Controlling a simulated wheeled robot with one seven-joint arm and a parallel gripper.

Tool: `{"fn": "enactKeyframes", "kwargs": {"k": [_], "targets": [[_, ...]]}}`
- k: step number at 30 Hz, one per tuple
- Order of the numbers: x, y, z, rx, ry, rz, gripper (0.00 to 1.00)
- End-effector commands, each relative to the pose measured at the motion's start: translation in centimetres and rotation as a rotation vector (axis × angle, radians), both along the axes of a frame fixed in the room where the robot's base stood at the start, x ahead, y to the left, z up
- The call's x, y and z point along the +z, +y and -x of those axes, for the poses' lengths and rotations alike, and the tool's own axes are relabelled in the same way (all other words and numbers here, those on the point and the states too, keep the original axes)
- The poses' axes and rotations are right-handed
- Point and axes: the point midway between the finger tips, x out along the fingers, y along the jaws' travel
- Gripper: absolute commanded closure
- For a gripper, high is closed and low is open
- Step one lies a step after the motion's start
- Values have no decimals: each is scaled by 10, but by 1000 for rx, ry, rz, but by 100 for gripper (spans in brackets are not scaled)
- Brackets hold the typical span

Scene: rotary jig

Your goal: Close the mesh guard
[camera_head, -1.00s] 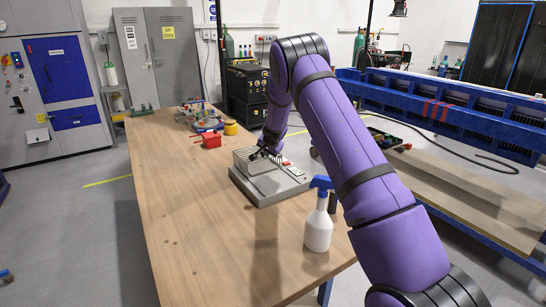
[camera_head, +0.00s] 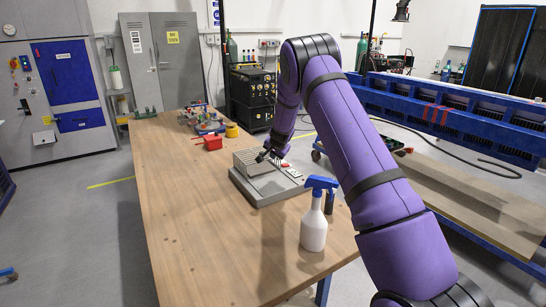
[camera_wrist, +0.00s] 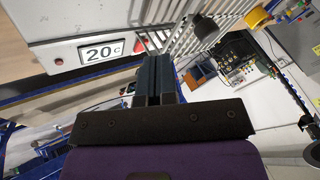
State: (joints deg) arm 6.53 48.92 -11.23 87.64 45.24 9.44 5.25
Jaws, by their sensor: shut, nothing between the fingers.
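The grey rotary jig (camera_head: 262,192) sits on the wooden table in the head view. Its mesh guard (camera_head: 247,159) shows as a pale slatted piece on top, toward the back left. My gripper (camera_head: 261,158) is low over the jig, right by the guard. In the wrist view my gripper (camera_wrist: 152,68) has its dark fingers together with nothing between them. The guard's light bars (camera_wrist: 190,32) are just beyond the fingertips; I cannot tell whether they touch. A jig panel reading "20 c" (camera_wrist: 101,52) is to the left. The guard's exact angle is unclear.
A white spray bottle with a blue head (camera_head: 314,228) stands near the right table edge, close to my arm. The table left of the jig is clear.

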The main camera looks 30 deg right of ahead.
Motion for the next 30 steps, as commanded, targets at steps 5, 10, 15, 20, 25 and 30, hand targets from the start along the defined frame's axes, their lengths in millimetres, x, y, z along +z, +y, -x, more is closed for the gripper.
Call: {"fn": "enactKeyframes", "kwargs": {"k": [5,10,15,20,25,30], "targets": [[19,5,14,0,1,-1,100],[41,8,31,2,2,0,100],[59,12,44,1,1,-1,100],[67,14,51,2,3,-1,100],[69,14,53,1,3,-1,100],[86,22,60,25,2,-6,100]]}}
